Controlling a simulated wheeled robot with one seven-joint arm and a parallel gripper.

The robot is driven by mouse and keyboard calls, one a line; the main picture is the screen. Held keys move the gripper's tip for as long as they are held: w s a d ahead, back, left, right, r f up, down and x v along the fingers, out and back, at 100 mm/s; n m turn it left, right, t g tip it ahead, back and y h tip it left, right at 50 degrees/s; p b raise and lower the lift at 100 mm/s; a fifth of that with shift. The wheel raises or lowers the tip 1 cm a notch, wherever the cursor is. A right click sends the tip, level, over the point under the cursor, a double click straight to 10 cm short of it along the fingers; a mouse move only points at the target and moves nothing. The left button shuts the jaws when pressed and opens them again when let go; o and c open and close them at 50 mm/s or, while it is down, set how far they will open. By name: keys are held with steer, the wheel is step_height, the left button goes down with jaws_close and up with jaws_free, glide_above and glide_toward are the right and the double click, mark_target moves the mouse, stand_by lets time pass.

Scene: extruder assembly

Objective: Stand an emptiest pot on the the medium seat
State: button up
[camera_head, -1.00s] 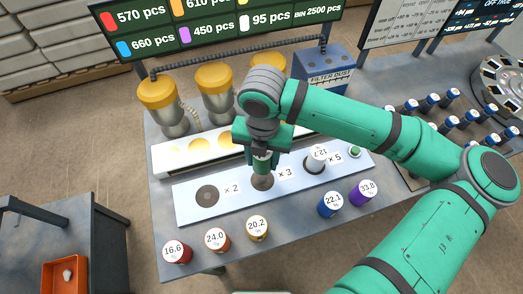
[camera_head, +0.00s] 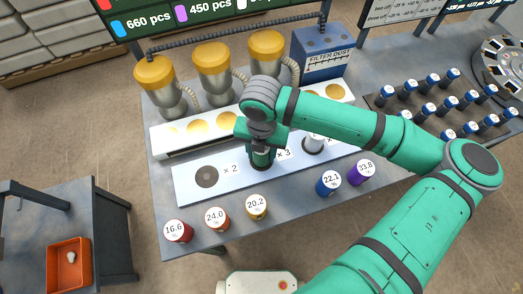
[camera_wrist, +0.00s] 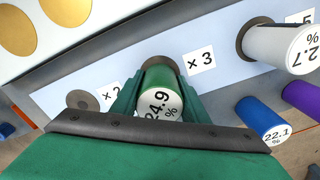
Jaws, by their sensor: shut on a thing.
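My gripper (camera_head: 262,150) is shut on a green pot (camera_wrist: 161,85) labelled 24.9 %. It holds the pot upright over the middle seat marked × 3; part of the dark seat disc (camera_wrist: 158,62) shows behind the pot in the wrist view. I cannot tell whether the pot touches it. A white pot (camera_wrist: 275,44) labelled 2.7, its first digit cut off, stands on the × 5 seat. The × 2 seat (camera_head: 206,177) is bare. Along the front stand a red pot 16.6 (camera_head: 179,238), orange pot 24.0 (camera_head: 216,224), yellow pot 20.2 (camera_head: 257,213), blue pot 22.1 (camera_head: 327,190) and purple pot 33.8 (camera_head: 358,178).
Silver hoppers with yellow lids (camera_head: 213,75) and a filter dust box (camera_head: 325,60) stand behind the seat plate. Several blue-capped pots fill a dark tray (camera_head: 384,112) at right. An orange bin (camera_head: 69,268) sits on a side table at left.

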steer(key=shift+f, duration=0.55)
steer(key=o, duration=1.2)
steer(key=shift+r, duration=0.1)
